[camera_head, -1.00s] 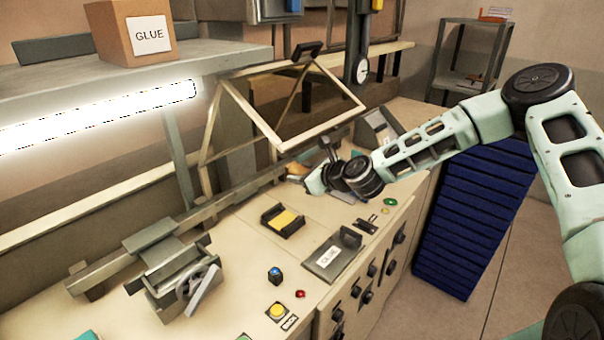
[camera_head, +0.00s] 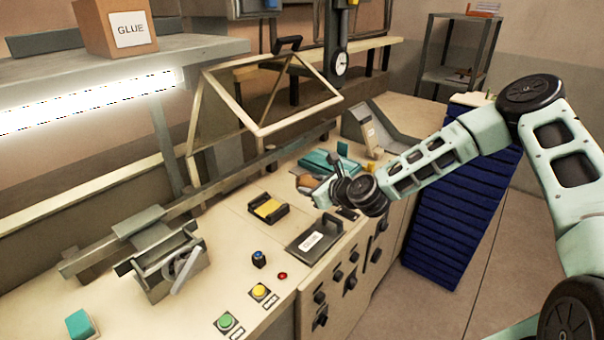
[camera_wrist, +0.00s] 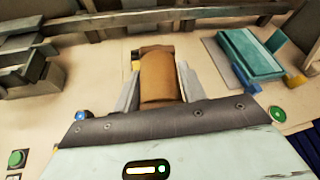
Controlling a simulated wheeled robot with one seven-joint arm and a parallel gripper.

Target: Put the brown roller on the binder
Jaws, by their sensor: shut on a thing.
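The brown roller (camera_wrist: 160,78) is between the two grey fingers of my gripper (camera_wrist: 160,92) in the wrist view, and the fingers are shut on it. In the head view my gripper (camera_head: 316,189) is low over the worktop, with the roller's brown end (camera_head: 305,181) showing at its left. A teal book-like block (camera_head: 330,161) lies just behind my gripper, and to the right of it in the wrist view (camera_wrist: 250,54). A grey crank machine (camera_head: 160,262) stands at the left. No label shows which thing is the binder.
A slanted frame (camera_head: 265,95) rises behind. Coloured buttons line the front edge. A blue ribbed stack (camera_head: 460,200) stands at the right.

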